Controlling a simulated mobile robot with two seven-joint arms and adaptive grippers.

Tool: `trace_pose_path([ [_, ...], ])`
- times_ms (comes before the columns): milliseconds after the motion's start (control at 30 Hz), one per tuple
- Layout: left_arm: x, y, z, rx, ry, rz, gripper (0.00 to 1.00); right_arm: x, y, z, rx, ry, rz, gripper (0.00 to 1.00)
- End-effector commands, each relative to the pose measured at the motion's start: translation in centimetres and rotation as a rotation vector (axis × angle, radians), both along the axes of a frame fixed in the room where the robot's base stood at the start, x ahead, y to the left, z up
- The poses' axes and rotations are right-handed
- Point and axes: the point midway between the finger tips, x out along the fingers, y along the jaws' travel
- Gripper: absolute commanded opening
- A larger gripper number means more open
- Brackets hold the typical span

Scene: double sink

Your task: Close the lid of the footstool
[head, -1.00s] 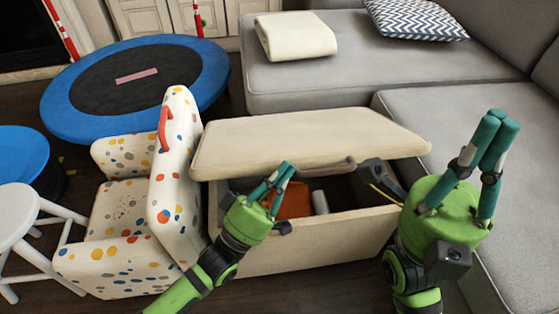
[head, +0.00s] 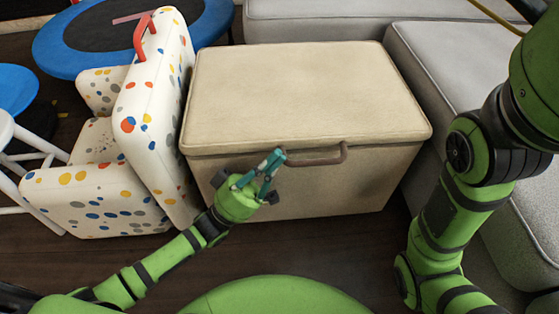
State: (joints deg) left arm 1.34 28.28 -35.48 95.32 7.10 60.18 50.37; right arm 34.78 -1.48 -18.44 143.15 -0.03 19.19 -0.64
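The footstool (head: 330,195) is a cream box in the middle of the head view. Its padded lid (head: 300,90) lies flat over the box, and the inside is hidden. A brown bar handle (head: 325,157) is on the lid's front edge. My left gripper (head: 274,160) is at the handle's left end, its teal fingertips together over that end, which they hide. It appears shut on the handle. My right arm comes in at the right and runs up out of the frame; its gripper is out of view.
A white spotted child's armchair (head: 95,200) stands close against the footstool's left side. A grey sofa (head: 460,80) lies behind and to the right. A blue-rimmed trampoline (head: 60,50) and white stool (head: 30,150) are at the left. Dark floor is clear in front.

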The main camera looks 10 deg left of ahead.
Motion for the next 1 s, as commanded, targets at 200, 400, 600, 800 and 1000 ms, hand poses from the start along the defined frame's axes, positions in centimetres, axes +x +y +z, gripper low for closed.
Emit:
trace_pose_path([
  [200, 0.1, 0.3, -1.0, 0.01, 0.01, 0.001, 0.0, -0.2, 0.1, -0.4, 0.0, -0.002, 0.002, 0.0],
  [400, 0.1, 0.3, -1.3, 0.015, 0.016, 0.002, 0.0, -0.1, 0.1, -0.4, -0.001, -0.001, 0.002, 0.0],
  [600, 0.1, 0.2, -1.4, 0.016, 0.017, 0.001, 0.0, -0.2, 0.1, -0.4, 0.0, -0.002, 0.005, 0.0],
  [800, -0.6, 1.2, -2.8, 0.019, 0.02, 0.0, 0.0, -0.1, 0.1, -0.4, 0.0, -0.001, 0.005, 0.0],
  [1000, -2.3, 3.8, -5.5, 0.011, 0.011, 0.0, 0.0, -0.1, 0.1, -0.4, 0.0, -0.001, 0.004, 0.0],
])
